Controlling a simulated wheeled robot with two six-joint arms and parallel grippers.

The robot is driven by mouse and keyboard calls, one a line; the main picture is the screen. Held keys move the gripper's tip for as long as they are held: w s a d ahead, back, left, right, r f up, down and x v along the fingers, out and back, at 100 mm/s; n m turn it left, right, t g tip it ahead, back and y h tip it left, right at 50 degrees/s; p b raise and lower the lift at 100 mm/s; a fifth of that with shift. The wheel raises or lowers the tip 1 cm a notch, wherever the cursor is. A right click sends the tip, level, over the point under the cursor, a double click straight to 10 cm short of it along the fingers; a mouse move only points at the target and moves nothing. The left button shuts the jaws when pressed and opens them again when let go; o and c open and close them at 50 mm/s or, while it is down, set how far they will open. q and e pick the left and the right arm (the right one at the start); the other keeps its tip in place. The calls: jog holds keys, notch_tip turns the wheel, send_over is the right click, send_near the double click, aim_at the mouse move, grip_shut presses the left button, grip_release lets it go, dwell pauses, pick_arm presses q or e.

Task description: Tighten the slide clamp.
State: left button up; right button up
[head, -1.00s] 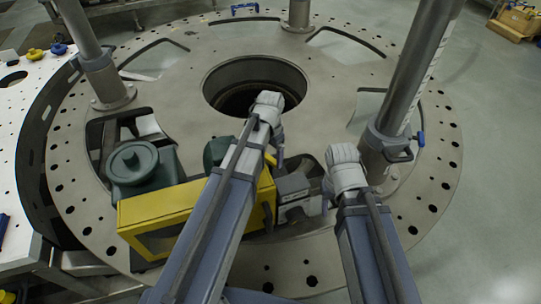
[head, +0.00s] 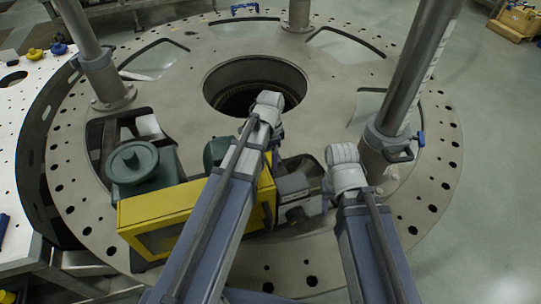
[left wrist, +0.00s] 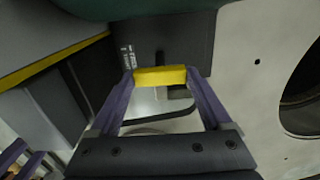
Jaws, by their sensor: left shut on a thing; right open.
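A yellow block-like handle (left wrist: 160,76) shows in the left wrist view, against a dark plate with small white print (left wrist: 180,45). I take it to be the slide clamp's handle; its lower mechanism is partly hidden. My left gripper (left wrist: 161,80) is shut on it, with one purple finger at each end. In the head view my left arm hides most of this spot, beside the yellow guard (head: 160,215) and a grey block (head: 293,187). My right gripper (head: 326,194) is open and apart, to the right of that block; its fingertips are hard to see.
The round turret plate (head: 170,100) has a large central hole (head: 250,92). A thick post (head: 412,75) with a blue-levered clamp (head: 393,147) stands close to my right arm.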

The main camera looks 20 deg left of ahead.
dwell(0.3)
pick_arm(q)
jog(key=o, duration=1.2)
jog(key=shift+c, duration=0.2)
jog(key=shift+r, duration=0.1)
notch_tip(320, 180, up, 8)
jog(key=p, duration=0.8)
jog(key=shift+f, duration=0.2)
